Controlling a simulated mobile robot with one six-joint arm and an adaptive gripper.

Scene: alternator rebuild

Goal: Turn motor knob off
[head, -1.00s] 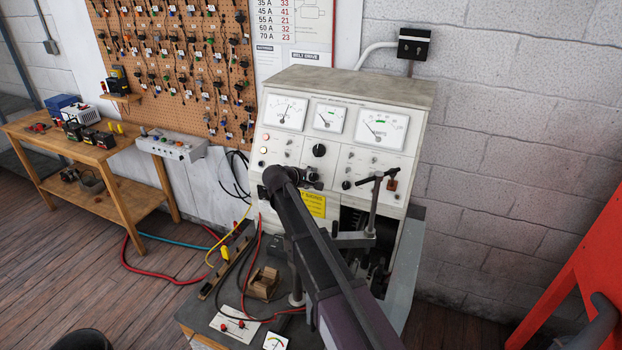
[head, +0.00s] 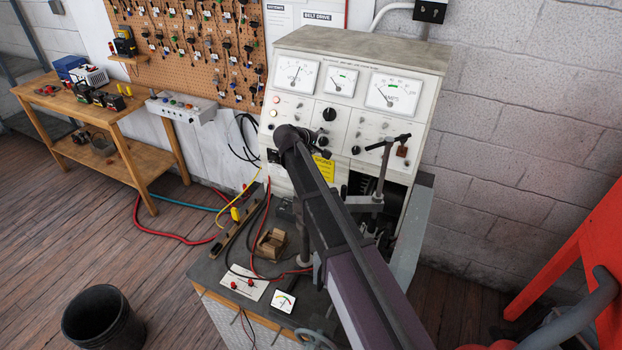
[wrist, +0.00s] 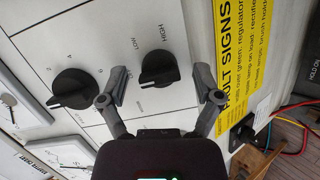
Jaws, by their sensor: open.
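The light test bench panel (head: 356,124) carries several black knobs. In the wrist view, one black pointer knob (wrist: 158,67) has HIGH printed above it and stands between my gripper's spread fingers. My gripper (wrist: 162,94) is open and empty; I cannot tell whether a finger touches the knob. A second, larger black knob (wrist: 72,88) with numbers around it lies outside the left finger; it looks like the upper knob (head: 329,114) in the head view. No word "motor" is readable. In the head view my arm hides much of the gripper (head: 318,151).
A yellow fault-signs label (wrist: 244,60) is right of the fingers in the wrist view. A metal post with a handle (head: 383,170) stands right of my arm. Cables and a small wooden block (head: 271,243) lie on the bench top. A black bin (head: 103,318) stands on the floor.

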